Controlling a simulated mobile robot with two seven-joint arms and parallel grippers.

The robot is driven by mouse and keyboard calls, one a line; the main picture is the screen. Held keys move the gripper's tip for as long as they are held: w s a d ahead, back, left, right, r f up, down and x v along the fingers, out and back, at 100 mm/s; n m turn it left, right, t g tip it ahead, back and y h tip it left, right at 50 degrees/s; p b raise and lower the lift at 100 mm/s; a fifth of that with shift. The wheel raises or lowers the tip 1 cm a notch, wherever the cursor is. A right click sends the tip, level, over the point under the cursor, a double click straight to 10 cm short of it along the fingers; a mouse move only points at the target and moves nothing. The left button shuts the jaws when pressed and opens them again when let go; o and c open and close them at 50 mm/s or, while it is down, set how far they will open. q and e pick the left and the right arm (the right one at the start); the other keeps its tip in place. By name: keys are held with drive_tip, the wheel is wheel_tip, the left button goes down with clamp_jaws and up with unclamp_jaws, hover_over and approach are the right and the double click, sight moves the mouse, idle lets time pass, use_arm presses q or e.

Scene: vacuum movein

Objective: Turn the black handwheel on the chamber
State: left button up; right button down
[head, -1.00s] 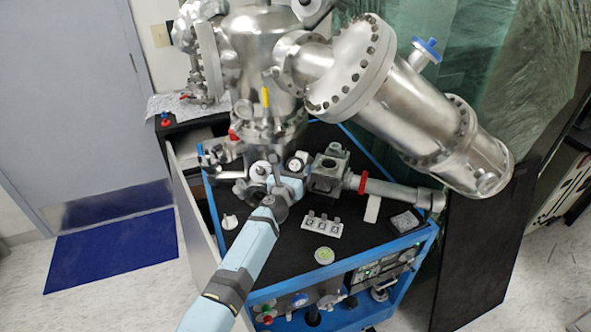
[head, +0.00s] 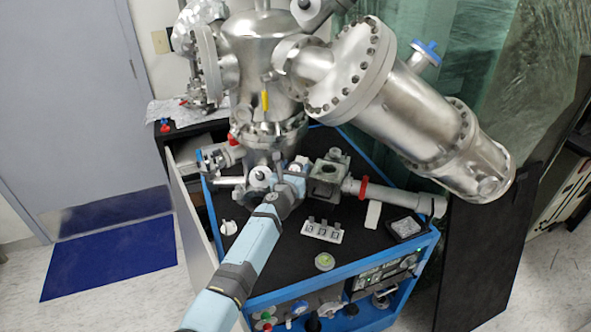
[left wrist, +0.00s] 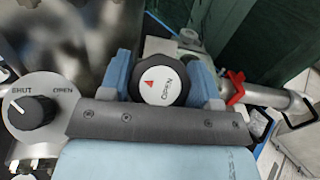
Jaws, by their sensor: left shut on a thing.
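My right gripper is not in view.
A second black knob (left wrist: 33,111) on a plate marked SHUT and OPEN is close left of my gripper. A grey pipe with a red clamp (head: 362,189) runs right.

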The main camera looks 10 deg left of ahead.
use_arm(q)
drive_tip(key=m+g+h+p, duration=0.1)
drive_tip(key=m+h, duration=0.2)
drive_tip(key=m, duration=0.1)
drive_tip(key=shift+m+h+p, duration=0.3)
drive_tip(key=shift+m+p, duration=0.1)
drive_tip(key=m+g+h, duration=0.1)
drive_tip(key=m+h, duration=0.1)
drive_tip(key=m, duration=0.1)
drive_tip(key=shift+m, duration=0.4)
drive_tip(key=m+g+h, duration=0.1)
drive_tip(key=m, duration=0.1)
drive_tip(key=m+g+h, duration=0.1)
drive_tip(key=m+g, duration=0.1)
drive_tip(key=shift+d+f+m+h, duration=0.1)
drive_tip(key=shift+f+m+h, duration=0.05)
drive_tip(key=shift+m+h, duration=0.2)
drive_tip(key=m+g+h+b, duration=0.1)
drive_tip(key=m+g, duration=0.2)
drive_tip(key=shift+s+m, duration=0.1)
drive_tip(key=shift+m, duration=0.25)
drive_tip(key=shift+m+g+b, duration=0.4)
drive_tip(key=shift+m+g, duration=0.5)
drive_tip(key=shift+m, duration=0.3)
drive_tip(key=shift+d+m+g, duration=0.1)
drive_tip(key=shift+m+g, duration=0.2)
drive_tip(key=shift+m, duration=0.1)
